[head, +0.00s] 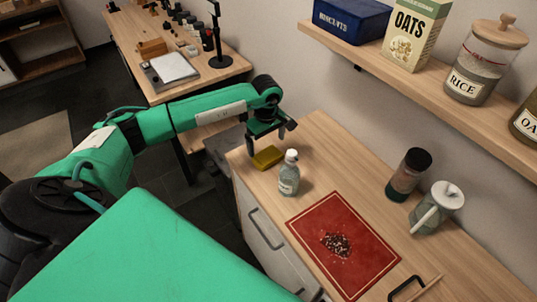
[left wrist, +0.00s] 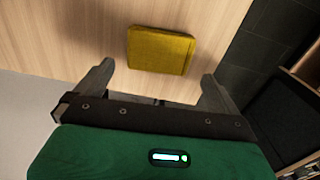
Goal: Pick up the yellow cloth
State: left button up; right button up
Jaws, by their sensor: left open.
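The yellow cloth (head: 267,157) is a small folded block lying flat on the wooden counter, near its far left end in the head view. In the left wrist view the cloth (left wrist: 160,50) lies just beyond the fingertips, between their lines. My left gripper (head: 270,145) is above the counter close to the cloth; in the left wrist view its two fingers (left wrist: 158,78) are wide apart with nothing between them. I see no contact with the cloth. My right gripper is not in view.
A clear bottle with a white top (head: 289,174) stands just right of the cloth. A red mat (head: 365,225) with dark crumbs lies nearer. A shaker (head: 408,174) and pale jug (head: 437,208) stand by the wall, under a shelf (head: 440,85) with an oats box and jars.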

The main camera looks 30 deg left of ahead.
aim_at(268, 155)
pick_arm(q)
jog(key=shift+s+f+p, duration=0.1)
jog(key=shift+f+p, duration=0.35)
jog(key=shift+f, duration=0.35)
jog(key=f+p, duration=0.1)
jog(key=f, duration=0.2)
jog(key=shift+d+f+p, duration=0.2)
jog(key=shift+f+p, duration=0.05)
jog(key=shift+p, duration=0.15)
jog(key=shift+f, duration=0.5)
jog(key=c, duration=0.7)
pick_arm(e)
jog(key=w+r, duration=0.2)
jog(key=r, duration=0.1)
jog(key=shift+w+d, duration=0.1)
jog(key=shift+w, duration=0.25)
